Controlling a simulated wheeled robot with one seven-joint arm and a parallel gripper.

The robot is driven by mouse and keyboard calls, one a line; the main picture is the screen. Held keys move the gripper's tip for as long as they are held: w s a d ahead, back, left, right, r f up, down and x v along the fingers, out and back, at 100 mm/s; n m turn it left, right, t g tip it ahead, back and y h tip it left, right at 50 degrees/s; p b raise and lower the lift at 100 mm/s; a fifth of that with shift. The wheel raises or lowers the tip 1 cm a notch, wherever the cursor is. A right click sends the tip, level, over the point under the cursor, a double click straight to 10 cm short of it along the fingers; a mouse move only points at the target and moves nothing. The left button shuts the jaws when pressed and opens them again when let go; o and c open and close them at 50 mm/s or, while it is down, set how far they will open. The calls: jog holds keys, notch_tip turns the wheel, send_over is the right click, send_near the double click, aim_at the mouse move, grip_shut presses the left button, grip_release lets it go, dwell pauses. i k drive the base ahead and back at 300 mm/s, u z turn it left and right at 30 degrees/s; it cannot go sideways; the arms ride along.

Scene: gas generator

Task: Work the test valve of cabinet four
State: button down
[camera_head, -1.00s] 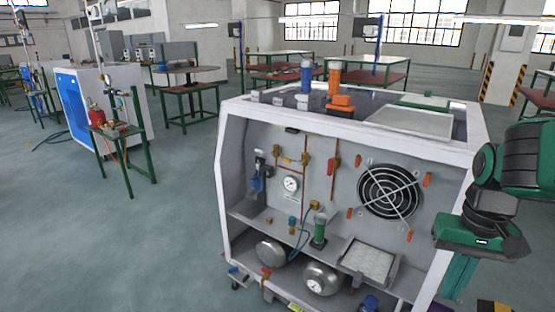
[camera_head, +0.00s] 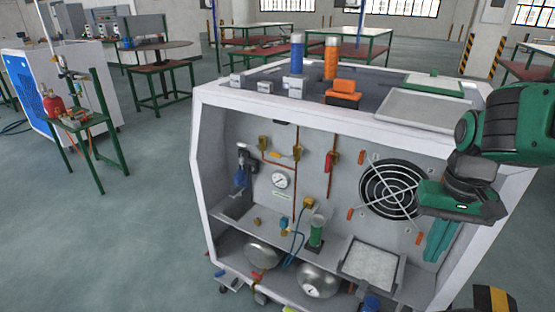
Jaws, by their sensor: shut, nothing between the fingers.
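The white open-fronted cabinet (camera_head: 330,122) stands close in front of me. I cannot read a number on it. Its grey inner panel carries copper pipes, a red-handled valve (camera_head: 328,162), a yellow-handled valve (camera_head: 275,154), a round gauge (camera_head: 281,181) and a blue part (camera_head: 240,177) at the left. I cannot tell which is the test valve. My gripper (camera_head: 436,250) is shut and empty, pointing down at the cabinet's right side, well to the right of the valves. Its fingertips are small in view.
A black fan grille (camera_head: 392,190) lies between the valves and my gripper. A green stand (camera_head: 85,125) is at left; the floor between is clear.

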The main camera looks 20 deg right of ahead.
aim_at(280, 156)
jog(key=k, duration=0.6)
jog(key=u, duration=0.4)
jog(key=i, duration=0.55)
jog(key=u, duration=0.6)
jog(key=i, duration=0.85)
jog(key=z, duration=0.05)
